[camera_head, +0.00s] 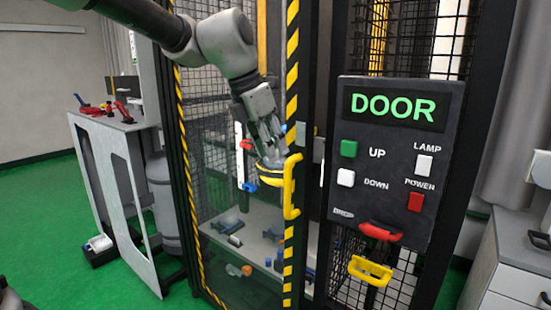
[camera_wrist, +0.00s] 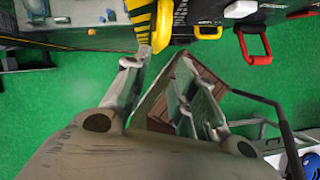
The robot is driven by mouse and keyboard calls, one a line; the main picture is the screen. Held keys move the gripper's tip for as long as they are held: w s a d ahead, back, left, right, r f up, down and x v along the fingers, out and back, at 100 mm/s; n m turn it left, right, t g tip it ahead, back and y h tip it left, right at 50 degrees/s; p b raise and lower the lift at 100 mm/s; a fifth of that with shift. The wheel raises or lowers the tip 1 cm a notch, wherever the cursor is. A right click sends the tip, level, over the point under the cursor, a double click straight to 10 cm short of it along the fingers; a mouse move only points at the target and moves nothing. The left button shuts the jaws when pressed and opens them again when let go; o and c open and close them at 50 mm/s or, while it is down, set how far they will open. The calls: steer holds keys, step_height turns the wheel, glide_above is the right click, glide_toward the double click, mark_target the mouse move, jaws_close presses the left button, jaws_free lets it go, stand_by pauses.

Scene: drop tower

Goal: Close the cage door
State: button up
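The cage door has a yellow-and-black striped edge (camera_head: 290,90) and a yellow handle (camera_head: 291,187). I cannot tell whether the door is fully shut; a narrow strip of the interior seems to show between its handle edge and the dark post beside the control panel. My gripper (camera_head: 270,152) is just left of the handle, pointing down, and appears apart from it. In the wrist view my gripper (camera_wrist: 160,68) has its fingers spread with nothing between them. The striped edge (camera_wrist: 142,18) and yellow handle (camera_wrist: 163,25) lie beyond the fingertips there.
A control panel (camera_head: 395,150) reading DOOR, with several buttons and red and yellow handles, is mounted right of the door. Blue and orange parts lie inside the cage. A workbench (camera_head: 105,125) stands left, drawers (camera_head: 515,262) right.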

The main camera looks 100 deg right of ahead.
steer(key=shift+w+f, duration=0.1)
steer(key=shift+w, duration=0.05)
steer(key=c, duration=0.4)
steer(key=w+f+m+t, duration=0.1)
steer(key=w+f, duration=0.1)
steer(key=w+d+f+m+h, duration=0.1)
steer(key=w+f, duration=0.1)
steer(key=w+d+f+t+h, duration=0.1)
steer(key=w+f, duration=0.1)
steer(key=f, duration=0.1)
steer(key=shift+w+d+m+t, duration=0.2)
steer(key=shift+w+m+t, duration=0.1)
steer(key=shift+m, duration=0.1)
jaws_close()
step_height(320, 180, down, 2)
steer(key=w+d+m+h, duration=0.2)
steer(key=m, duration=0.1)
steer(key=m+g, duration=0.7)
steer(key=m, duration=2.1)
glide_toward(284, 219)
step_height(284, 219, down, 2)
steer(key=shift+t, duration=0.3)
steer(key=shift+s+d+f, duration=0.15)
steer(key=shift+s+d, duration=0.35)
steer(key=shift+s, duration=0.35)
steer(key=shift+s+d+f, duration=0.15)
steer(key=shift+s+d, duration=0.4)
steer(key=shift+s, duration=0.3)
